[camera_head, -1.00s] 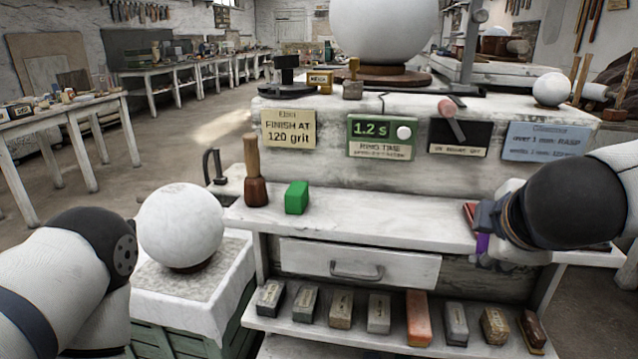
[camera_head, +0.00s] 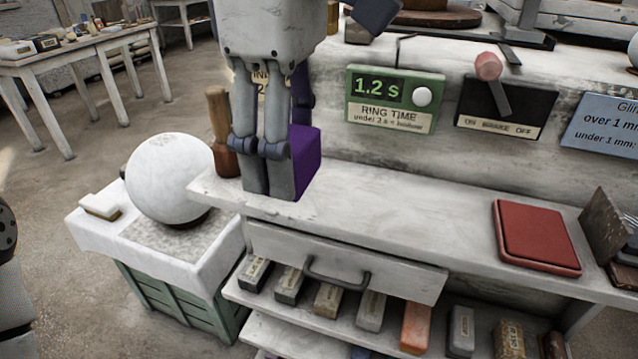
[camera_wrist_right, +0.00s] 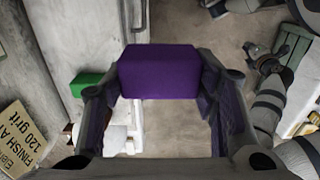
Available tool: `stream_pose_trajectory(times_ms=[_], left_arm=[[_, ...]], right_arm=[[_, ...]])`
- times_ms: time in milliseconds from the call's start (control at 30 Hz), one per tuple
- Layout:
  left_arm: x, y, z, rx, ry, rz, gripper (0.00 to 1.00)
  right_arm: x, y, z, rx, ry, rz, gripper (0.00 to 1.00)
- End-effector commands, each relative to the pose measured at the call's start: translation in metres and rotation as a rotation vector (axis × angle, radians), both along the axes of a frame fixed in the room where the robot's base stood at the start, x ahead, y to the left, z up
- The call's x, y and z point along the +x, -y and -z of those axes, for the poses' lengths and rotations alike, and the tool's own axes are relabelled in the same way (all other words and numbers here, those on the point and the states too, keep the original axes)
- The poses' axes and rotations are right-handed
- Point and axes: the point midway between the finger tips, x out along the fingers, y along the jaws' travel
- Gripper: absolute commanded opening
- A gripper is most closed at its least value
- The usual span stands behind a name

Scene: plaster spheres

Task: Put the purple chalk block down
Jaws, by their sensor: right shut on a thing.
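The purple chalk block (camera_head: 306,162) is held in my right gripper (camera_head: 272,180), which points down over the left part of the pale bench shelf (camera_head: 400,205). The fingers cover part of the block in the head view. In the right wrist view the purple block (camera_wrist_right: 158,72) sits between the two fingers. Its lower end is close to the shelf top; I cannot tell whether it touches. A green block (camera_wrist_right: 90,84) lies to the left in the right wrist view and is hidden in the head view.
A wooden-handled tool (camera_head: 221,130) stands left of my right gripper. A white sphere (camera_head: 168,178) rests on a cloth-covered crate further left. A red pad (camera_head: 538,235) lies at the shelf's right end. The shelf between is clear. Labelled blocks line the lower shelf.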

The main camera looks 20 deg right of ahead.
Motion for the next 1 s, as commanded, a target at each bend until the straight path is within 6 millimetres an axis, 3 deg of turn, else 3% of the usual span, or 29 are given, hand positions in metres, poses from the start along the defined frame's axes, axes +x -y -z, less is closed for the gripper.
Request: stream_pose_trajectory(times_ms=[267,533,600,700,1000], left_arm=[[0.0,0.0,0.0,0.0,-0.001,0.0,0.0],[-0.002,0.0,0.001,0.0,-0.006,0.0,0.0],[-0.004,0.0,0.003,0.0,-0.014,0.0,0.0],[-0.008,0.0,0.007,0.0,-0.03,-0.001,0.0],[-0.008,0.0,0.007,0.0,-0.032,-0.001,0.0]], right_arm=[[0.007,0.005,0.004,0.002,-0.002,0.004,0.21],[0.078,0.046,0.043,0.003,-0.006,0.005,0.21],[0.091,0.054,0.061,0.001,-0.01,0.004,0.21],[0.105,0.062,0.082,0.0,-0.009,0.002,0.21],[0.121,0.072,0.112,-0.002,-0.002,0.002,0.21]])
